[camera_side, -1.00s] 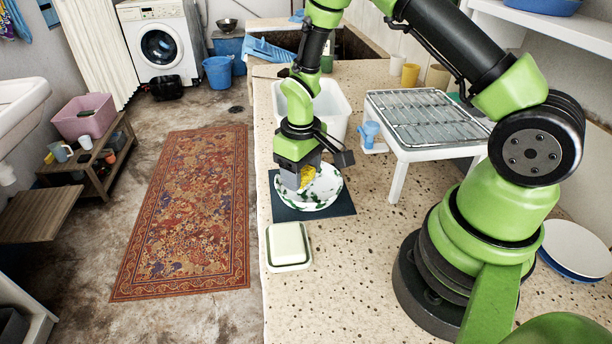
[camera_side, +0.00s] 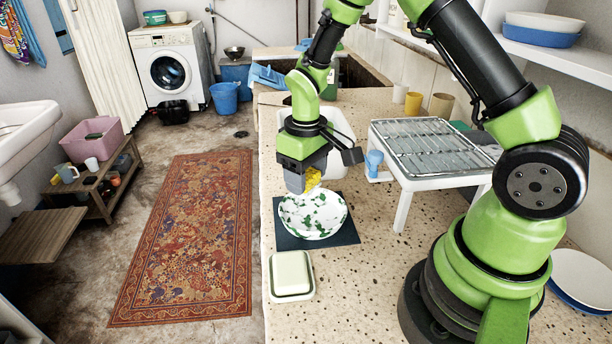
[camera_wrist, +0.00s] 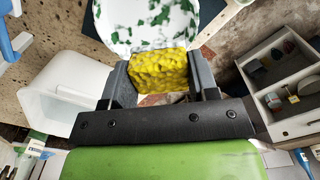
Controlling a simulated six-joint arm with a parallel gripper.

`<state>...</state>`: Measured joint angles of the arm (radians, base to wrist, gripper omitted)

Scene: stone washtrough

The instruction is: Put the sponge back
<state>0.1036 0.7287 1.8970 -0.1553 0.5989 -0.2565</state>
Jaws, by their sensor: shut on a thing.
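My gripper (camera_side: 306,180) is shut on a yellow sponge (camera_side: 313,179). The sponge also shows between the two fingers in the wrist view (camera_wrist: 160,69). I hold it just above the white bowl with green speckles (camera_side: 313,216), apart from the bowl as far as I can see. The bowl rests on a dark mat (camera_side: 346,238) on the speckled counter. It also shows at the top of the wrist view (camera_wrist: 150,22). A pale cream, soap-dish-like block (camera_side: 291,275) sits in front of the mat.
A white basin (camera_side: 341,160) stands behind the bowl. Cups stand near the back wall. The counter in front of the rack is clear.

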